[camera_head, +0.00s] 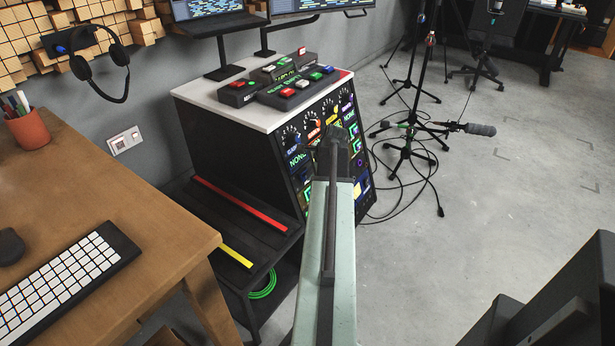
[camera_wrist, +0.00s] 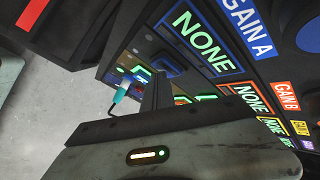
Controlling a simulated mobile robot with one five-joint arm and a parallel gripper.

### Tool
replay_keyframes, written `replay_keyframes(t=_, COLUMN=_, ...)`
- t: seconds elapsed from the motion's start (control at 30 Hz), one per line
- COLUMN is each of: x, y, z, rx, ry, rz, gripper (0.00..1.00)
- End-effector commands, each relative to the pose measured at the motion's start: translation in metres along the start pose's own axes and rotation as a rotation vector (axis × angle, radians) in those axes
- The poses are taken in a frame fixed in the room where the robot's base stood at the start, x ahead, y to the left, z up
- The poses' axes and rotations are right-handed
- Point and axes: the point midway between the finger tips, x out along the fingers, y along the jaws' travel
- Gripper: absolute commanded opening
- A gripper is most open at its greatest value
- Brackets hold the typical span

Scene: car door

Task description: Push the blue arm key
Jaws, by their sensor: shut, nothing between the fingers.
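The cabinet (camera_head: 235,155) has a dark front panel with knobs and lit green, orange and blue labels.
Button boxes (camera_head: 280,80) with red, green and white buttons stand on the white cabinet top. A shelf with red (camera_head: 240,204) and yellow strips is left of the panel. A wooden desk (camera_head: 90,190) stands left.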

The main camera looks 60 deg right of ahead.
Motion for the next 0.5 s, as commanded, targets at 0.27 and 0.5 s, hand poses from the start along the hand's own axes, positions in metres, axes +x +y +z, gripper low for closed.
replay_keyframes(t=0.27, x=-0.0067, y=0.0046, z=-0.0047, rx=0.0, ry=-0.001, rz=0.0, gripper=0.0)
replay_keyframes(t=0.5, x=-0.0077, y=0.0053, z=-0.0055, rx=0.001, ry=0.0, rz=0.0, gripper=0.0)
